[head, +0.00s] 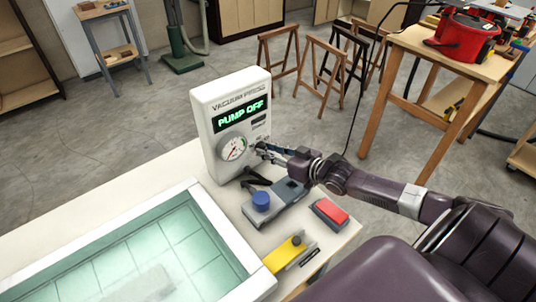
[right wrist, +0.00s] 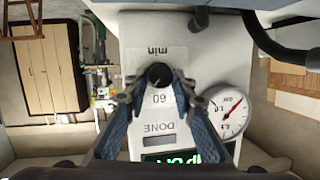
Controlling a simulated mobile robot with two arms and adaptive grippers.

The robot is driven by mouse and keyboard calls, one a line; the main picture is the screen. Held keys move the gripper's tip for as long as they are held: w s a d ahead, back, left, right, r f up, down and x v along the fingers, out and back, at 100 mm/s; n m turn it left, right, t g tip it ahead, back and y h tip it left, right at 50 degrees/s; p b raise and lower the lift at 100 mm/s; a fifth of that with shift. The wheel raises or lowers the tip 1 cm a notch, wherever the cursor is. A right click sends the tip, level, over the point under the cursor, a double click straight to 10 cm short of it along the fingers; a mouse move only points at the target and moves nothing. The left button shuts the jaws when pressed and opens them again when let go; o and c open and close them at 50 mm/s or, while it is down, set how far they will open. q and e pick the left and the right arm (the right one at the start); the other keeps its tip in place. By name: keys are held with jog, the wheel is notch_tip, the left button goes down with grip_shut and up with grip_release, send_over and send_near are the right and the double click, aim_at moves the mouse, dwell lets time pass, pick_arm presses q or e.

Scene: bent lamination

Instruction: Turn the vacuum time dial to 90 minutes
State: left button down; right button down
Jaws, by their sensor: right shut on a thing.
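The white vacuum press control box (head: 231,112) stands upright on the bench and its display (head: 240,114) reads PUMP OFF. My right gripper (head: 264,148) is at its front, right of the round gauge. In the right wrist view my right gripper (right wrist: 160,85) is shut on the black time dial (right wrist: 160,74), one finger on each side. In that upside-down view, 60 and min show around the dial, with DONE below. I cannot make out the dial's pointer. In the head view my gripper mostly hides the dial. My left gripper is not in view.
The gauge (head: 232,148) is close beside my fingers. A pale framed press bed (head: 222,237) fills the left.

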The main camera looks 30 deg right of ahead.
jog(key=shift+d+f+m+y+b, duration=0.15)
jog(key=shift+m+y+b, duration=0.45)
jog(key=shift+m+b, duration=0.8)
jog(key=c, duration=1.6)
grip_release()
jog(key=shift+v, duration=5.95)
jog(key=shift+s+f, duration=0.15)
